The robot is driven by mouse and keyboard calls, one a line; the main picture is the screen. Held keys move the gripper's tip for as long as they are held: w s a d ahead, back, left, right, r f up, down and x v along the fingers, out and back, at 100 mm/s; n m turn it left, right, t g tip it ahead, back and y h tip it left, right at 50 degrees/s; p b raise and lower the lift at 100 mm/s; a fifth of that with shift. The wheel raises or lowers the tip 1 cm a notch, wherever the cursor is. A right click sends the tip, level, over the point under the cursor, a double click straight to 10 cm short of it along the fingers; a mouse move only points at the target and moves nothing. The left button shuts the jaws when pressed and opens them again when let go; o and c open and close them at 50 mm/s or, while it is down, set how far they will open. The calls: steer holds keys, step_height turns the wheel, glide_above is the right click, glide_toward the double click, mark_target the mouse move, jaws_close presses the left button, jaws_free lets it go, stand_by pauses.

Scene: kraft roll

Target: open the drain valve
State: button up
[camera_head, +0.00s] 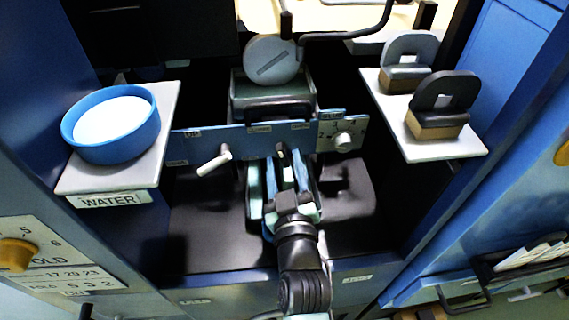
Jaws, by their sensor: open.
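A blue panel (236,139) crosses the middle of the camera view, with small labels that I cannot read. A pale lever (214,162) sticks out at its left. A dark lever (282,152) is at its middle, and a round knob (344,141) on a pale dial plate is at its right. I cannot tell from the labels which one is the drain valve. My gripper (281,170) is open in front of the middle of the panel, with its fingers pointing at it. The dark lever appears between or just beyond the fingertips; contact cannot be told.
A white shelf at left, marked WATER (108,200), holds a blue-rimmed bowl (160,128). A white shelf (466,146) at right holds a grey piece (409,58) and a black piece (445,98). A round grey disc (271,61) stands behind the panel. Blue walls flank both sides.

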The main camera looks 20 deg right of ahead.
jaws_close()
steer(key=shift+m, duration=0.3)
steer(key=m+p, duration=0.2)
steer(key=m, duration=0.3)
steer(key=shift+r+p, duration=0.1)
steer(key=shift+p, duration=0.2)
steer(key=m+p, duration=0.1)
steer(key=m, duration=0.5)
steer(key=shift+m+p, duration=0.3)
steer(key=shift+p, duration=0.05)
stand_by(0.4)
jaws_free()
